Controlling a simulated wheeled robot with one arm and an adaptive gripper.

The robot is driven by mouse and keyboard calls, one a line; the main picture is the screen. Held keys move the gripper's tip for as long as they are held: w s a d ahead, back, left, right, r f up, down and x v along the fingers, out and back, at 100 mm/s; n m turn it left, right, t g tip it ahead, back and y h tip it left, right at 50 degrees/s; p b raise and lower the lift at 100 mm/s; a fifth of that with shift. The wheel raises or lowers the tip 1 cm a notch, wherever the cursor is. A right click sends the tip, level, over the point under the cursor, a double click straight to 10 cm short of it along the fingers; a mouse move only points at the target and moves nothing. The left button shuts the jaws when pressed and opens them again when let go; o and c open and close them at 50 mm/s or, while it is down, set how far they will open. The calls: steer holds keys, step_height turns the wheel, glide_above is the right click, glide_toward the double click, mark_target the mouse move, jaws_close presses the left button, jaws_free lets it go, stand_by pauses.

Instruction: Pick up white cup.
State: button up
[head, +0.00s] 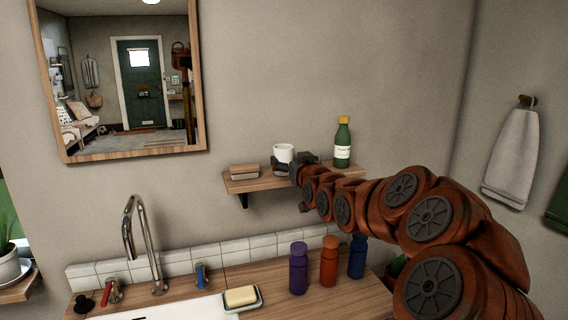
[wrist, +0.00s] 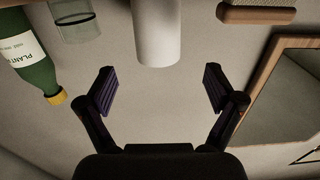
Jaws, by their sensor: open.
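The white cup (head: 283,151) stands on the wooden wall shelf (head: 262,184), partly covered by my gripper in the head view. My gripper (head: 292,163) is at the shelf, close to the cup. In the wrist view, which is upside down, the cup (wrist: 156,32) is at the top centre, cut off by the edge. My gripper's two fingers (wrist: 158,90) are wide apart with nothing between them. The cup lines up sideways with the gap, and I see no finger touching it.
A green bottle with a yellow cap (head: 342,146) stands on the shelf, right of the cup. A clear glass (wrist: 78,22) is between them. A wooden brush or block (head: 244,171) lies left of the cup. Below are several bottles (head: 328,264), a soap dish (head: 241,298) and a tap (head: 153,255).

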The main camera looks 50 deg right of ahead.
mark_target(281, 147)
steer(key=shift+d+r, duration=0.15)
steer(key=shift+d, duration=0.2)
steer(key=shift+w+d, duration=0.15)
steer(key=shift+w, duration=0.1)
steer(key=shift+p+x, duration=2.05)
steer(key=shift+x, duration=1.1)
steer(key=shift+w, duration=0.35)
steer(key=shift+r, duration=0.1)
steer(key=c, duration=1.2)
steer(key=shift+c, duration=0.2)
